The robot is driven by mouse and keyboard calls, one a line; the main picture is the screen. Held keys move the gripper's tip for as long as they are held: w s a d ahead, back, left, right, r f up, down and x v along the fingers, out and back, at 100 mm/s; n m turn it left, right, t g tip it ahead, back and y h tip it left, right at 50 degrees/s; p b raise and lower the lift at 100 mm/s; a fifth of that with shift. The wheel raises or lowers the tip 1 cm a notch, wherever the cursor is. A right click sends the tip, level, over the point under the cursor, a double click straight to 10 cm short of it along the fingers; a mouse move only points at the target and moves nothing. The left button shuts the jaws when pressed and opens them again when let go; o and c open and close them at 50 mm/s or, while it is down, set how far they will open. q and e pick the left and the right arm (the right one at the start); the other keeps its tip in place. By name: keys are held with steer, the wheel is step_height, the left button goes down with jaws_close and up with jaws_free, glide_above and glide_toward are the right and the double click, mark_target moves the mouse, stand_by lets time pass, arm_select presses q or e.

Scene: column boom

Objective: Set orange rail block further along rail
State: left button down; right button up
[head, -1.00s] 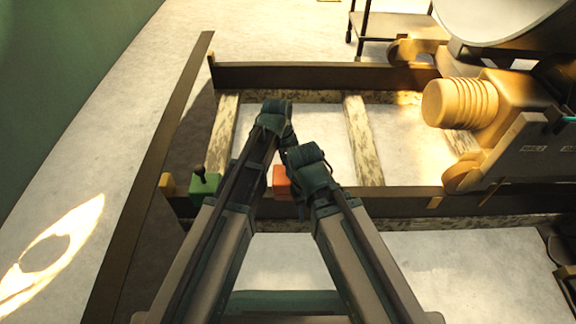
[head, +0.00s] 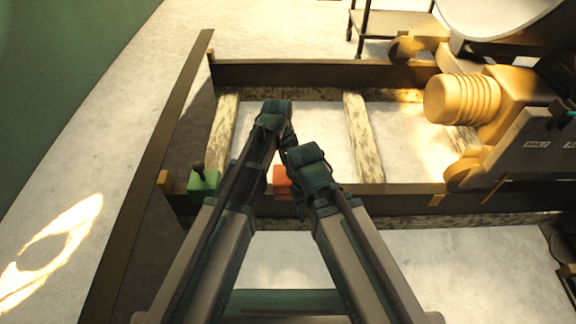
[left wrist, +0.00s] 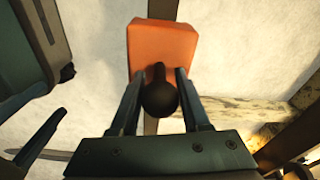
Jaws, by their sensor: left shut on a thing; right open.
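The orange rail block (head: 282,178) sits at the near dark rail (head: 385,197), between my two arms and partly hidden by them. In the left wrist view the orange block (left wrist: 162,45) has a black knob handle (left wrist: 160,98). My left gripper (left wrist: 160,76) is shut on this handle, a finger on each side. In the head view my left gripper (head: 275,115) shows only from above, with its fingers hidden. My right gripper (head: 306,158) is just right of the block, open; its fingers are hidden in the head view.
A green block (head: 203,183) with a black knob and a yellow piece (head: 165,182) sit at the rail's left end. The rail between block and mark looks clear.

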arm_select(q)
steer(key=shift+f+b, duration=1.05)
steer(key=shift+f, duration=0.1)
stand_by(0.3)
stand_by(0.4)
steer(key=shift+c, duration=1.5)
jaws_free()
steer(key=r+p, duration=0.4)
steer(key=a+r+p, duration=0.1)
steer(key=r+p, duration=0.8)
steer(key=r, duration=0.1)
steer(key=shift+s+a+p, duration=0.15)
steer(key=shift+a+p, duration=0.15)
steer(key=shift+p, duration=0.1)
steer(key=shift+f, duration=0.1)
steer(key=shift+s, duration=0.1)
